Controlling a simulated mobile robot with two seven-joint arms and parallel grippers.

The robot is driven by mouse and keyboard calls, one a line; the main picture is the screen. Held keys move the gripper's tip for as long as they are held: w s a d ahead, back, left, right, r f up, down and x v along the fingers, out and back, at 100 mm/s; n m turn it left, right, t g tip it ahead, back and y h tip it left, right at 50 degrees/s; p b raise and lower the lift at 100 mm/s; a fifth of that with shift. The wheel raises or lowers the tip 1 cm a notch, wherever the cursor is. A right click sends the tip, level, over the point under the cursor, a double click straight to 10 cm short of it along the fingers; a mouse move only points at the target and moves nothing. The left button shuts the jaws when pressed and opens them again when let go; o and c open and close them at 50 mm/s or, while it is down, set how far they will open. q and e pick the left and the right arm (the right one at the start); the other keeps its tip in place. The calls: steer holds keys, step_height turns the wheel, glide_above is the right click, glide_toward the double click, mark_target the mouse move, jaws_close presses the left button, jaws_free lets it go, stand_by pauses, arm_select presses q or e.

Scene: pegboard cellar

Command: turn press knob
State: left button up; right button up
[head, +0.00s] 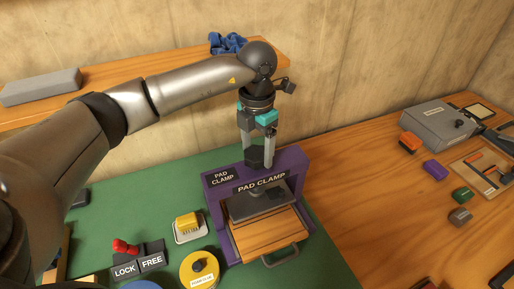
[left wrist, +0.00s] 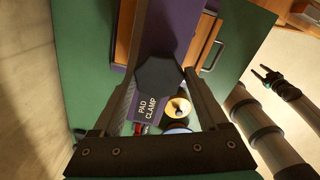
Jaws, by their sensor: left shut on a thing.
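The purple press (head: 296,165), labelled PAD CLAMP, stands on the green mat. Its dark faceted knob (head: 255,158) sits on top and also shows in the left wrist view (left wrist: 159,82). My left gripper (head: 258,152) comes down from above and is shut on the knob, one finger on each side. Under the press's arch are a grey plate (head: 250,203) and a wooden drawer-like tray (head: 270,238) with a metal handle. My right gripper (left wrist: 267,74) shows small at the right of the left wrist view, away from the press; its jaw opening is too small to judge.
A LOCK/FREE plate with a red lever (head: 124,246), a yellow block (head: 187,222) and a yellow round tin (head: 200,270) stand left of the press. A grey box (head: 432,122) and several small coloured blocks lie right. A blue cloth (head: 228,43) lies on the shelf.

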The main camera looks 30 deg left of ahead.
mark_target(257, 153)
arm_select(q)
steer(key=shift+w+r+n, duration=0.1)
steer(key=shift+n, duration=1.6)
steer(key=o, duration=1.3)
steer(key=shift+c, duration=0.2)
step_height(257, 153, up, 15)
